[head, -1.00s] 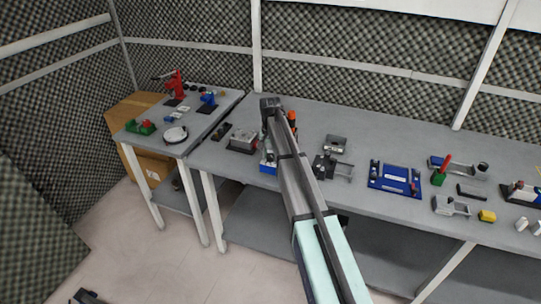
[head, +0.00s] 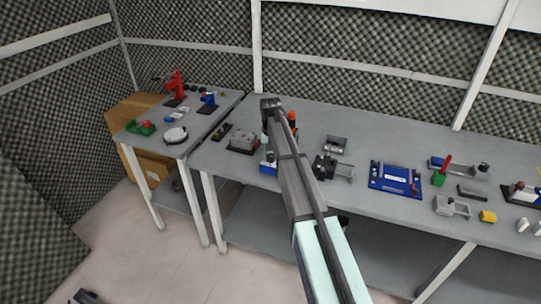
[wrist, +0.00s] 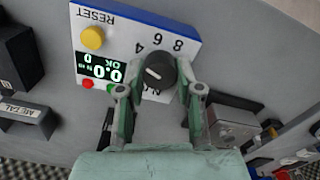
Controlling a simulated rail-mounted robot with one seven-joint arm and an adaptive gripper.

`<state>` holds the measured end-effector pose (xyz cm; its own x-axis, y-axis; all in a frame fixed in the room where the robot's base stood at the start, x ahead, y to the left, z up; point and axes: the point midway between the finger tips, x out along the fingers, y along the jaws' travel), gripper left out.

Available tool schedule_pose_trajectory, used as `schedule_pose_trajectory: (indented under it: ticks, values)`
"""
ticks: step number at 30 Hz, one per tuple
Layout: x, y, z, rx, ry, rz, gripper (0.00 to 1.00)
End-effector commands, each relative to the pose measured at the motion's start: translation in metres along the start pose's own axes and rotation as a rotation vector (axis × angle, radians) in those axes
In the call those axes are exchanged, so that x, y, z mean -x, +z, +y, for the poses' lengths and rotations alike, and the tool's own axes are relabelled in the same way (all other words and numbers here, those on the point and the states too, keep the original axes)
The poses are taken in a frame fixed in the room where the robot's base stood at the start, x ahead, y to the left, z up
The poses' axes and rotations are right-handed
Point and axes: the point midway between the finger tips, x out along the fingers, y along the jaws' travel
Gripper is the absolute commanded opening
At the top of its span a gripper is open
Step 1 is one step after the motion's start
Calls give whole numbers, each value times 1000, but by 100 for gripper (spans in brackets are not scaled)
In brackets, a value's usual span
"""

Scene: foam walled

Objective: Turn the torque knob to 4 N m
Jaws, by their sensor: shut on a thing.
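In the wrist view, the torque device (wrist: 115,30) is a white panel with a blue edge, seen upside down. Its round black knob (wrist: 160,68) has a pale mark on the left part of its face. The numbers 4, 6 and 8 are printed around the knob. A lit display (wrist: 100,67) reads 0.0 and OK, and a yellow button (wrist: 92,38) sits by the word RESET. My gripper (wrist: 159,88) is shut on the knob, one finger at each side. In the head view, my arm partly covers the blue and white device (head: 268,168).
A grey box (wrist: 235,125) is close to the right finger, and a block marked METAL (wrist: 25,112) is at left. In the head view, a grey unit (head: 243,142) stands left of the device and a black and grey fixture (head: 333,167) right of it on the bench (head: 300,120).

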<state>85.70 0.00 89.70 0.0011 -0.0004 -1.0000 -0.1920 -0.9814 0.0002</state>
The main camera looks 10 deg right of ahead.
Motion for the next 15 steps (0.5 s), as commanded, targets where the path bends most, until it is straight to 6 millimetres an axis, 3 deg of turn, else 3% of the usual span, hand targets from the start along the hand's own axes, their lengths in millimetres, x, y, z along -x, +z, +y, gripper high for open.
schedule_pose_trajectory:
  ticks: [2, 3, 5, 15]
  values:
    - [-2, 2, 0, 1, 1, -6, 0]
    - [-2, 2, 0, 1, 1, -6, 42]
    - [-2, 2, 0, 1, 1, -6, 60]
    - [1, 1, 0, -1, 0, -2, 60]
